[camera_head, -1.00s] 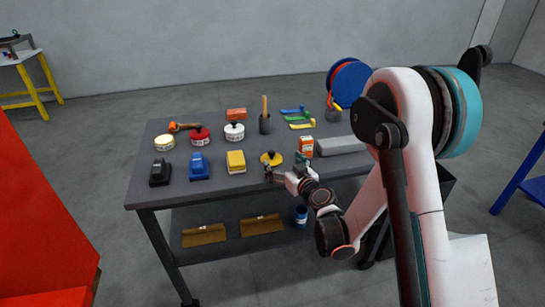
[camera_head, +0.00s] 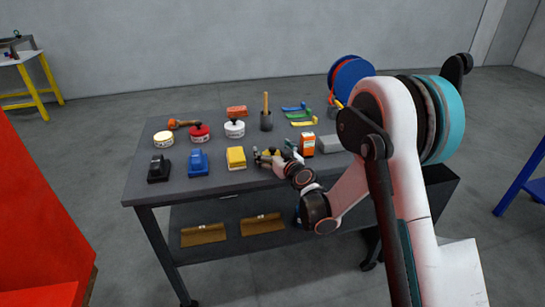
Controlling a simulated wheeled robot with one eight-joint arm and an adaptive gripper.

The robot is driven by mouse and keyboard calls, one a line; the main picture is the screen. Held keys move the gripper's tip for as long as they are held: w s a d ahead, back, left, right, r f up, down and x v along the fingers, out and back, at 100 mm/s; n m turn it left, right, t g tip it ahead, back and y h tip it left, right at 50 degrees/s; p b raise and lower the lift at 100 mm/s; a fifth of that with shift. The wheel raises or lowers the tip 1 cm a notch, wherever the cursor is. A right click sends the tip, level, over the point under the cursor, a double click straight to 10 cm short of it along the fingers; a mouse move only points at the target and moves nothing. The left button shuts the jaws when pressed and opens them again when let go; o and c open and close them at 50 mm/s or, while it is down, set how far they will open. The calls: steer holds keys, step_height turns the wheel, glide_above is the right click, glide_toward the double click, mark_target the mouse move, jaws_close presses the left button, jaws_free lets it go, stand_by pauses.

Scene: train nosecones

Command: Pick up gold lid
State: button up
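The gold lid (camera_head: 270,152) is on the grey table, right of the yellow block-shaped item. Only small patches of its gold colour show, as my gripper covers most of it. My gripper (camera_head: 260,156) is low over the front part of the table, right at the lid, with its fingers pointing left. Whether the fingers are open or shut on the lid is too small to tell.
A yellow item (camera_head: 236,157) stands close left of my gripper, with blue (camera_head: 198,162) and black (camera_head: 159,168) ones further left. An orange-white box (camera_head: 307,145) stands to the right. Tins with red (camera_head: 200,132) and white (camera_head: 235,128) tops are behind.

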steer(key=c, duration=1)
steer(key=shift+r, duration=0.1)
